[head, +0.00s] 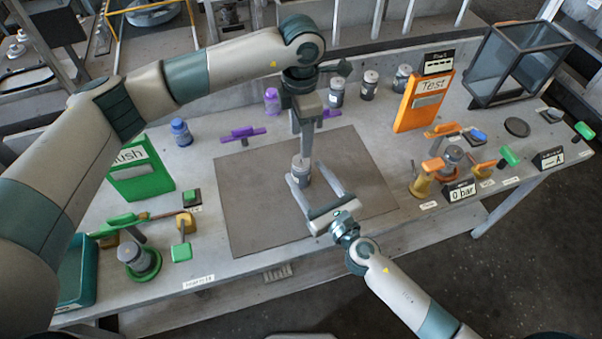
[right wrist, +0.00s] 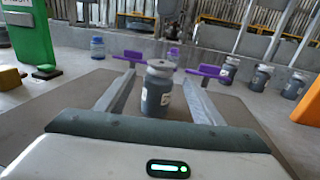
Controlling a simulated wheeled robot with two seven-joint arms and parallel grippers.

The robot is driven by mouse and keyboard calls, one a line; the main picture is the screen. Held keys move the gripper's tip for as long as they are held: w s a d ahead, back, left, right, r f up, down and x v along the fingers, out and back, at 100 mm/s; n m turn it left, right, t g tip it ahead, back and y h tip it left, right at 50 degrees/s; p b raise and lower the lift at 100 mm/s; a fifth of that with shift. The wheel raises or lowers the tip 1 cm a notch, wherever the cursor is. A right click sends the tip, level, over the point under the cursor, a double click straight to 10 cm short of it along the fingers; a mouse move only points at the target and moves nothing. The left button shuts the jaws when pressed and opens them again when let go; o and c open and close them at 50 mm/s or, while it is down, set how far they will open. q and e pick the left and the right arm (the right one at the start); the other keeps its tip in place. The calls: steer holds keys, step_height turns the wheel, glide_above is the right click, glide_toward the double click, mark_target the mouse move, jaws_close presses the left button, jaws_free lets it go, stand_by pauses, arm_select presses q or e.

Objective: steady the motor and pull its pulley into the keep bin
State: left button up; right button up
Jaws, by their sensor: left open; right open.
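A small grey cylinder with a white label and a pale, flat top, which looks like the motor (head: 301,174), stands upright on the dark mat (head: 255,215). It also shows in the right wrist view (right wrist: 157,98); its top disc (right wrist: 161,65) may be the pulley. My right gripper (head: 306,170) is open, its fingers on either side of the motor with visible gaps. My left gripper (head: 303,150) points down just above the motor top; its open fingers look narrow from here, and I cannot tell whether they touch it. A teal bin (head: 88,268) at the left edge may be the keep bin.
Purple fixtures (head: 243,132) and several labelled bottles (head: 337,92) stand behind the mat. A green box (head: 142,172) is left, an orange Test box (head: 424,100) right. The mat's left part is bare.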

steer(key=x, duration=0.8)
